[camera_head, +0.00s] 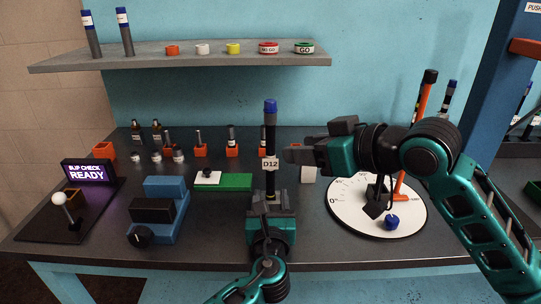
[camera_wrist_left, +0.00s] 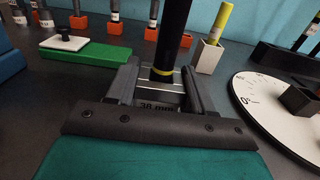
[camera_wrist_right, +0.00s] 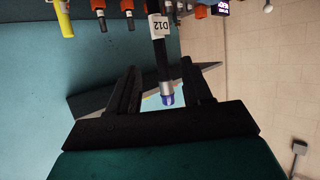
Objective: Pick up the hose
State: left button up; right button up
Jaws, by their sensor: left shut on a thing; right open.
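The hose (camera_head: 270,133) stands upright in the middle of the head view. It is black, with a blue top end and a white D12 tag (camera_head: 270,164). My right gripper (camera_head: 290,154) is open, just right of the hose near the tag. In the right wrist view the hose's blue end (camera_wrist_right: 167,99) shows between the spread fingers; I cannot tell whether they touch it.
A blue block fixture (camera_head: 160,212), a green block (camera_head: 237,182) and a lit sign (camera_head: 87,172) stand at left. Several orange holders (camera_head: 200,150) line the back under a grey shelf (camera_head: 200,57).

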aim_at(274, 151)
jog(key=x, duration=0.6)
jog(key=shift+a, duration=0.1)
jog(key=shift+x, duration=2.85)
jog(key=shift+f, duration=0.15)
jog(key=shift+c, duration=0.3)
grip_shut()
